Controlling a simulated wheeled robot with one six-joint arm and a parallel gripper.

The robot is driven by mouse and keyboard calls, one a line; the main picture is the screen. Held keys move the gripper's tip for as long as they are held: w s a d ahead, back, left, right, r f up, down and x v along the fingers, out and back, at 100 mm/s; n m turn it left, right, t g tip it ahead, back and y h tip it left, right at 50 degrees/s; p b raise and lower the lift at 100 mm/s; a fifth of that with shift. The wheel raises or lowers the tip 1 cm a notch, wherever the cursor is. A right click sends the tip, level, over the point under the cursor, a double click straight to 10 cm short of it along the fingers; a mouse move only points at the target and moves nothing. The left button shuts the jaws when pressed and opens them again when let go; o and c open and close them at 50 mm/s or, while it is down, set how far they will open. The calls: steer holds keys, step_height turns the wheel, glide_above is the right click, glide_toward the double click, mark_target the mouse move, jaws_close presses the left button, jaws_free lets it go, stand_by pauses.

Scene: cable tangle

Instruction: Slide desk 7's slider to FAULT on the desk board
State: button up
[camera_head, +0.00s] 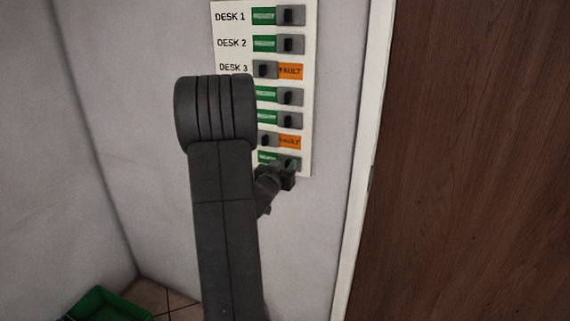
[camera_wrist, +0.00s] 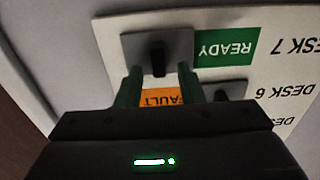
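The white desk board (camera_head: 308,110) hangs on the wall. Desk 7's row is the lowest, with its green READY label (camera_head: 267,156) showing and its grey slider at the right. In the wrist view, which is upside down, desk 7's grey slider plate (camera_wrist: 132,45) with its black knob (camera_wrist: 158,58) lies left of the green READY label (camera_wrist: 225,48). My gripper (camera_wrist: 159,75) is open. Its two green fingers are on either side of the knob, with a gap on both sides. In the head view my gripper (camera_head: 287,168) is at the bottom row, partly hiding the slider.
Desk 6's orange FAULT label (camera_head: 289,141) shows just above. Its slider (camera_wrist: 232,88) is close to one finger in the wrist view. A wooden door (camera_head: 470,160) with a white frame (camera_head: 362,150) is at the right. A green bin (camera_head: 110,303) stands at the lower left.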

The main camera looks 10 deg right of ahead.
jaws_close()
steer(key=w+a, duration=0.1)
steer(key=a, duration=0.1)
steer(key=w+a+p, duration=0.1)
steer(key=w+a, duration=0.2)
steer(key=a, duration=0.1)
steer(key=shift+w+a+r+p, duration=0.1)
steer(key=shift+w+a+p, duration=0.05)
steer(key=shift+p, duration=0.15)
steer(key=shift+w+a, duration=0.1)
steer(key=shift+a, duration=0.1)
jaws_free()
steer(key=shift+a, duration=0.1)
